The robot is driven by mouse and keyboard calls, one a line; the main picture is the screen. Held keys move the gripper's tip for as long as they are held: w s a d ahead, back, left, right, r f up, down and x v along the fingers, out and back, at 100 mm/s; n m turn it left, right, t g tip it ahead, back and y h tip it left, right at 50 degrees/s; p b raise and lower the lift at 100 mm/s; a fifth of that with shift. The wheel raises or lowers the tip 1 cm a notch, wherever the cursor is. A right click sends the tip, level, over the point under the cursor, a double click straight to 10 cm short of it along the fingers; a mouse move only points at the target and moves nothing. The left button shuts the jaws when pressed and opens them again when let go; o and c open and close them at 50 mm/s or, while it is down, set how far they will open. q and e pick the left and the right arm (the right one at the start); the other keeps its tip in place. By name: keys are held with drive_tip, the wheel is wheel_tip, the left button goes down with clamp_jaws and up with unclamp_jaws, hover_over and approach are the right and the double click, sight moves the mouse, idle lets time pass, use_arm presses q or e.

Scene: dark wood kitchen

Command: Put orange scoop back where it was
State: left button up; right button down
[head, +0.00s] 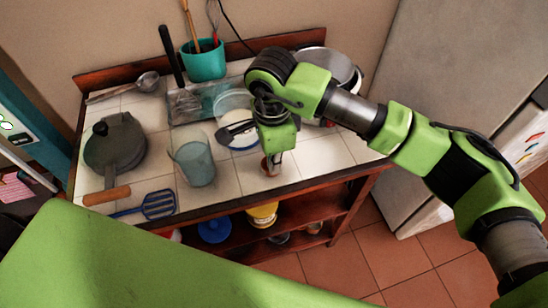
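My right gripper (272,165) points down over the front part of the white tiled table top (316,160). A small orange-brown thing (266,167) shows at its fingertips, near the tiles. It may be the orange scoop, but most of it is hidden or too small to tell. I cannot tell whether the fingers are closed on it. No other orange scoop is clear in the head view. My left gripper is not in view.
A clear jug (195,163), a blue slotted turner (158,204), a dark lidded pan (118,145) and a ladle (147,82) lie left. A teal utensil pot (205,62) stands behind. A metal pot (330,62) is behind my arm. Tiles right of the gripper are clear.

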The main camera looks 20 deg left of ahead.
drive_tip(key=shift+f+b, duration=0.25)
drive_tip(key=shift+b, duration=0.1)
drive_tip(key=c, duration=2.3)
unclamp_jaws()
drive_tip(key=shift+r, duration=0.1)
drive_tip(key=shift+r, duration=0.35)
wheel_tip(320, 180, up, 11)
drive_tip(key=b, duration=0.2)
drive_tip(key=shift+s+a+f+b, duration=0.1)
drive_tip(key=shift+s+f+b, duration=0.05)
drive_tip(key=shift+b, duration=0.2)
drive_tip(key=shift+r, duration=0.45)
drive_tip(key=shift+s, duration=0.1)
